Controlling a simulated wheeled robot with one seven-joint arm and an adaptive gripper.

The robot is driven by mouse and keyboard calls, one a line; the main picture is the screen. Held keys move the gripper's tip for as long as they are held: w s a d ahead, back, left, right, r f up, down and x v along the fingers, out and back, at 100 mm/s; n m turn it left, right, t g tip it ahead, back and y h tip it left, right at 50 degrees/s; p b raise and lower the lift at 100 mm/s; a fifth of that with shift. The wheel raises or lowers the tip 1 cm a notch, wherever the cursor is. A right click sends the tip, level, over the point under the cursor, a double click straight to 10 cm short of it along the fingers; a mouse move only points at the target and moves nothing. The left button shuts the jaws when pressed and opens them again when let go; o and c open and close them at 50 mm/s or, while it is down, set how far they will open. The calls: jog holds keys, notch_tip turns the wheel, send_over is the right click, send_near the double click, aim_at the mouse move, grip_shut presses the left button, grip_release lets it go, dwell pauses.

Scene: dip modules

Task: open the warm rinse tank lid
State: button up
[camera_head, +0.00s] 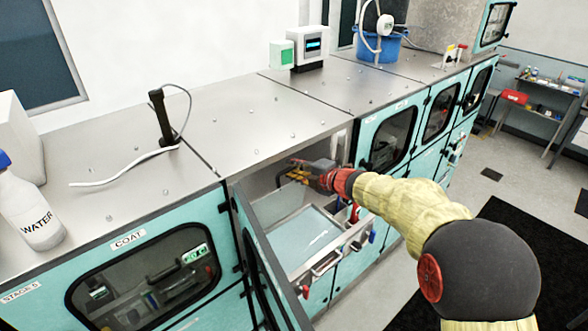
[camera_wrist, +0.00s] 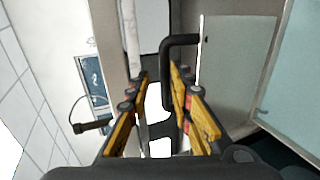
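The rinse tank (camera_head: 302,240) sits in the open bay of the teal cabinet, with a pale blue surface showing in it. A grey panel (camera_head: 279,205), which looks like the lid, lies at its back left; it also shows in the wrist view (camera_wrist: 238,75). A black bent handle (camera_wrist: 181,41) stands at the panel's edge. My gripper (camera_head: 293,174) is inside the bay beside the handle. In the wrist view its yellow-padded fingers (camera_wrist: 163,105) are apart, and the handle's bar runs down between them, close to the right finger. Contact cannot be told.
An open teal door (camera_head: 258,270) with a dark window stands at the bay's left. Metal worktops (camera_head: 250,118) border the bay. A water bottle (camera_head: 30,210) and a black stand (camera_head: 161,117) are on the left worktop.

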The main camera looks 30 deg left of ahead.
jog(key=shift+r, duration=0.15)
jog(key=v, duration=1.2)
jog(key=shift+c, duration=0.2)
